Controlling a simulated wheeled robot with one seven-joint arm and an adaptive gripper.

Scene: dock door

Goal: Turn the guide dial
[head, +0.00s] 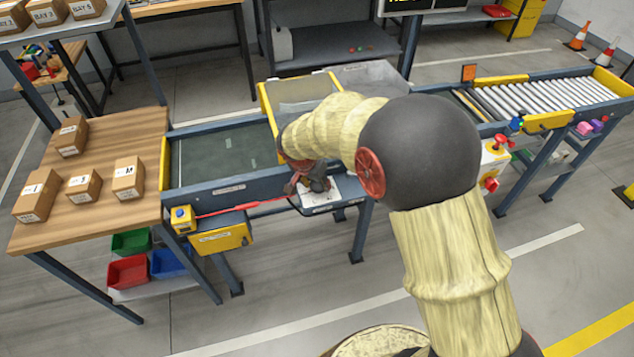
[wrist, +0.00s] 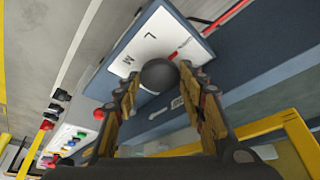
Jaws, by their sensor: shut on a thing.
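The guide dial shows in the wrist view as a dark round knob (wrist: 159,75) on a white plate (wrist: 150,42) with the letters M and L and a red mark. My gripper (wrist: 158,85) has one finger on each side of the knob and is shut on it. In the head view my gripper (head: 310,184) is at the small white plate (head: 322,192) on the front of the conveyor. My arm and gripper hide the knob there. I cannot tell from these frames which letter the dial points at.
A wooden table (head: 110,195) with several cardboard boxes stands left of the belt (head: 215,158). A red strap (head: 245,208) runs along the conveyor front near the plate. A yellow frame (head: 268,105) rises behind my gripper. A roller conveyor (head: 545,95) lies to the right.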

